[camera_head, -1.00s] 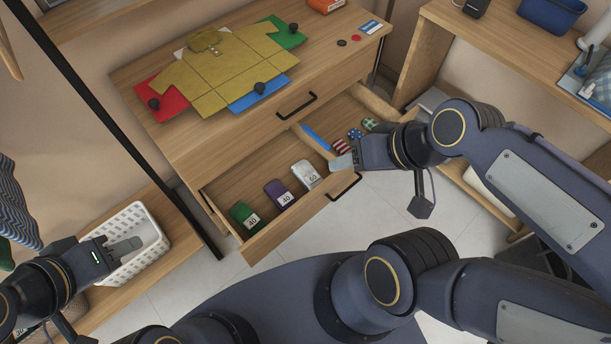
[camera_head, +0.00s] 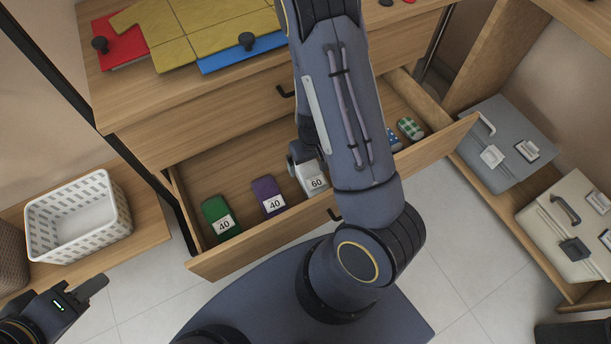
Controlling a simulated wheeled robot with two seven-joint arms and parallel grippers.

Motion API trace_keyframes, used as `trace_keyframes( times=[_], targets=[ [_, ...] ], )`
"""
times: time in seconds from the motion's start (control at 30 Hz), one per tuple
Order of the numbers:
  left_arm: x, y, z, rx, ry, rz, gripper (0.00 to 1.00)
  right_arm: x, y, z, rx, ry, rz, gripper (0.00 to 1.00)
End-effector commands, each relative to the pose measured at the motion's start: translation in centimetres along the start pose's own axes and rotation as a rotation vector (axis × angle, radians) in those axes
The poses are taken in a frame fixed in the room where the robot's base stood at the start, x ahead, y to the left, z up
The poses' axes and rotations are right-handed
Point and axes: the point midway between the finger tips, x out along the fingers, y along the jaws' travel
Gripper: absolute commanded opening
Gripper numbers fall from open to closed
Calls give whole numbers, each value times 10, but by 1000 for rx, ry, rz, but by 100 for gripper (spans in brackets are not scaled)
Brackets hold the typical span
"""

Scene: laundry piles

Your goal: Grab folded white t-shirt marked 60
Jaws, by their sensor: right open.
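The folded white t-shirt (camera_head: 312,181) with its "60" label stands in the open drawer (camera_head: 192,178), to the right of the purple shirt. Its upper part is partly hidden by my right gripper (camera_head: 300,160), which is at the shirt's top. My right gripper is open, but its fingertips are mostly hidden, so I cannot see whether they touch the shirt. My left gripper (camera_head: 92,290) is away from the drawer at the lower left, seen edge-on with nothing visible in it.
A purple shirt marked 40 (camera_head: 266,190) and a green shirt marked 40 (camera_head: 214,210) share the drawer. A green checked folded item (camera_head: 410,127) lies at its right end. A white basket (camera_head: 78,220) stands left; grey (camera_head: 510,135) and cream (camera_head: 565,225) cases stand right.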

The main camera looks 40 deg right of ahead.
Motion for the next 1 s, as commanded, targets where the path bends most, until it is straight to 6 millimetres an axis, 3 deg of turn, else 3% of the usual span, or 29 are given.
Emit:
trace_keyframes(
  times=[0.37, 0.6, 0.87, 1.0],
  targets=[
    [17, -8, 8, 0, 0, 0, 36, 40, 1, 3, 2, -2, 4, 96],
    [34, -16, 17, 0, 0, 0, 36, 75, 1, 6, 1, -4, 3, 96],
    [34, -16, 17, 0, 0, 0, 36, 77, 1, 5, 1, -2, 3, 96],
    [34, -16, 17, 0, 0, 0, 36, 77, 1, 5, 1, -2, 3, 81]
  ],
)
